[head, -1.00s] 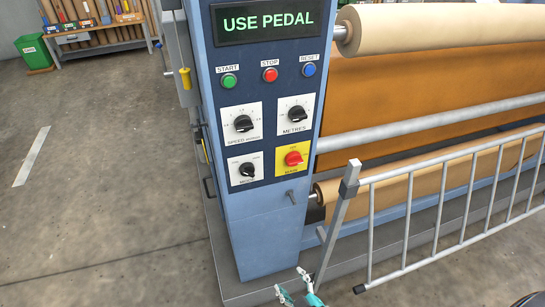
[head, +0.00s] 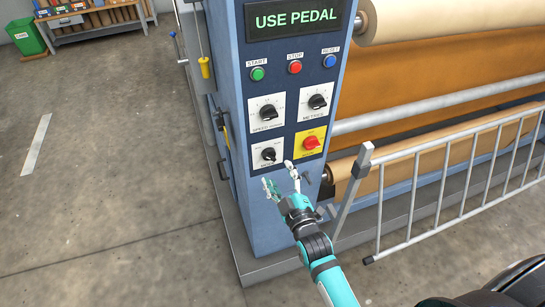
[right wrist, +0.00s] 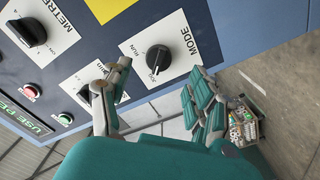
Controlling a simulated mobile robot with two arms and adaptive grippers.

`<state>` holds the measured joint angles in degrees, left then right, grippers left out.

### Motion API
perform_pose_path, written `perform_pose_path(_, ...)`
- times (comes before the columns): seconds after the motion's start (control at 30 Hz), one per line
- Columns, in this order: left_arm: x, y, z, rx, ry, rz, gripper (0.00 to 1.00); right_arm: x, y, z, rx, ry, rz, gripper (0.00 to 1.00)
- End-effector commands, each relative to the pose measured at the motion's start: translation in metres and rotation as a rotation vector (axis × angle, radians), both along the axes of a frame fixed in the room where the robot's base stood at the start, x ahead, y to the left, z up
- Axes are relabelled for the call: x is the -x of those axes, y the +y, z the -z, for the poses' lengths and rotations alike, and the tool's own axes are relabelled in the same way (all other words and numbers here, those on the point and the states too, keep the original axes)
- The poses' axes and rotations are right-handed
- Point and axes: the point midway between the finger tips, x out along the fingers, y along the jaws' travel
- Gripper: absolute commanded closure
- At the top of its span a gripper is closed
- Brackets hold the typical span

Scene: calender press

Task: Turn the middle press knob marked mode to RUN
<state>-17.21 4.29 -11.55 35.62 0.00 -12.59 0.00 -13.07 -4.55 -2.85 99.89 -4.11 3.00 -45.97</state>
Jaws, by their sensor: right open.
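The mode knob (head: 268,154) is a small black knob on a white plate, low on the left of the blue press panel. In the right wrist view the black mode knob (right wrist: 158,58) sits between and beyond the fingertips, with RUN and MODE printed on its plate. I cannot tell surely which mark its pointer faces. My right gripper (head: 279,174) is open and empty, just below and in front of the mode plate; its parted fingers also show in the right wrist view (right wrist: 158,76). No finger visibly touches the knob. My left gripper is not in view.
A yellow plate with a red knob (head: 311,143) is beside the mode plate. The speed knob (head: 267,113) and metres knob (head: 317,102) are above. A grey barrier rail (head: 455,140) stands right of the panel. The floor at left is clear.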

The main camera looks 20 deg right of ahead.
Motion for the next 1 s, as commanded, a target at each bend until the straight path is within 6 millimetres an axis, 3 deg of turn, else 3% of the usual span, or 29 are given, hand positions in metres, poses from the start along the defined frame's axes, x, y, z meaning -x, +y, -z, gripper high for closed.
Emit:
perform_pose_path(0.1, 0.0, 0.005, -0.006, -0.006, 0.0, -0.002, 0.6, -0.026, 0.001, -0.002, 0.0, -0.001, 0.0, 0.4)
perform_pose_path(0.3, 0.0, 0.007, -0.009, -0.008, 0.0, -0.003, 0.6, -0.054, 0.001, -0.001, 0.0, 0.0, 0.0, 0.4)
perform_pose_path(0.73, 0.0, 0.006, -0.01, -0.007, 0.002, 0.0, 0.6, -0.064, 0.002, 0.0, 0.0, 0.0, 0.0, 0.4)
perform_pose_path(1.0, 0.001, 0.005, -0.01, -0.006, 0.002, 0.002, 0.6, -0.064, 0.002, 0.0, 0.0, 0.0, 0.0, 0.74)
